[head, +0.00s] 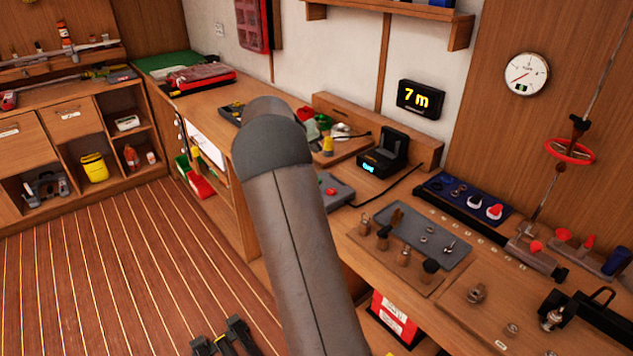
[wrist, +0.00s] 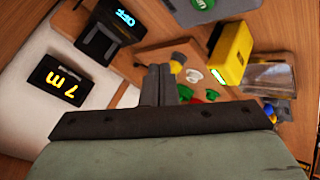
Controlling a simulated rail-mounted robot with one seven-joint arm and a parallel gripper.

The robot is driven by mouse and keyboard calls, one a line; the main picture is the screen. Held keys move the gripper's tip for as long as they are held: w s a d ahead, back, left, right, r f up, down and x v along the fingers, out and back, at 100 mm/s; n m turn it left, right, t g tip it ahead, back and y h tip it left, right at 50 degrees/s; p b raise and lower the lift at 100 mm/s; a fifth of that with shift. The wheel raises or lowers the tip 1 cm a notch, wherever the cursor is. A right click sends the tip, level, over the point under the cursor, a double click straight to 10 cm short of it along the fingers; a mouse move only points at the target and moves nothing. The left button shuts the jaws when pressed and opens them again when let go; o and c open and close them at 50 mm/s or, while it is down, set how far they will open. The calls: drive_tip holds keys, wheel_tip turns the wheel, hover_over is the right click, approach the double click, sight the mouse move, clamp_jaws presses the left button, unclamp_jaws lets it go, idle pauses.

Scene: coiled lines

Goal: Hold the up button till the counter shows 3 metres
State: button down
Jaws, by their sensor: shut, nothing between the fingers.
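The counter (head: 420,98) is a dark wall display reading 7 m in yellow; it also shows turned on its side in the wrist view (wrist: 60,83). A grey control box (head: 343,188) with a red button lies on the bench, partly behind my arm. In the wrist view a round green button (wrist: 203,4) with a white mark sits on a grey box at the top edge; I cannot read the mark or tell surely that it is the up button. My gripper (wrist: 160,70) is shut and empty, apart from the green button. In the head view my arm hides it.
A black device (head: 394,150) stands on the bench; its cyan display reads OFF in the wrist view (wrist: 122,17). A yellow box (wrist: 233,52) and small coloured items lie near my fingers. A grey tray (head: 424,237) with small metal parts lies at right.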

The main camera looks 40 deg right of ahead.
wheel_tip(320, 180, down, 7)
drive_tip(key=b, duration=0.4)
drive_tip(key=shift+f+b, duration=0.7)
idle(1.3)
drive_tip(key=shift+f+b, duration=0.4)
drive_tip(key=shift+b, duration=0.2)
drive_tip(key=shift+f+b, duration=0.45)
idle(4.2)
